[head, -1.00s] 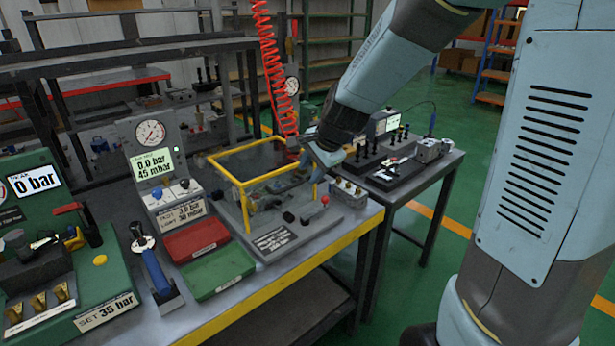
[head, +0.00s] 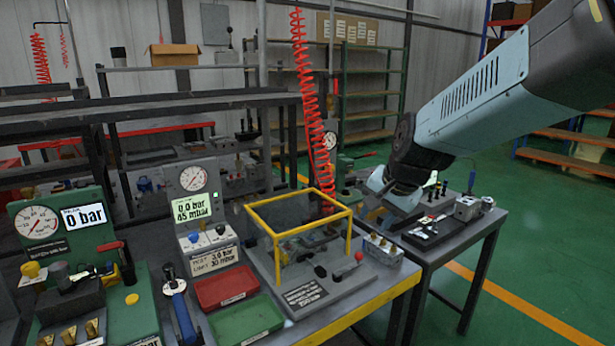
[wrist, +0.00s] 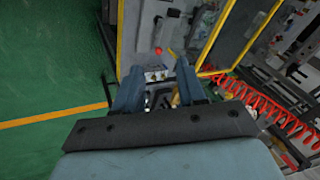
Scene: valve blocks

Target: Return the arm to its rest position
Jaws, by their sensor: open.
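My arm comes in from the right in the head view, with its wrist over the gap between the two benches. My gripper (head: 385,205) hangs near the right end of the yellow-framed enclosure and points down. In the wrist view its two blue fingers (wrist: 155,92) stand apart. A small block with brass fittings (wrist: 155,73) shows between and beyond them. I see nothing held, though the fingertips are small and partly hidden in the head view.
The yellow-framed enclosure (head: 298,192) stands on the main bench, with a red tray (head: 226,287) and a green tray (head: 246,322) left of it. A red coiled hose (head: 312,110) hangs behind. A second bench (head: 465,230) stands right. Green floor (head: 540,265) is open at right.

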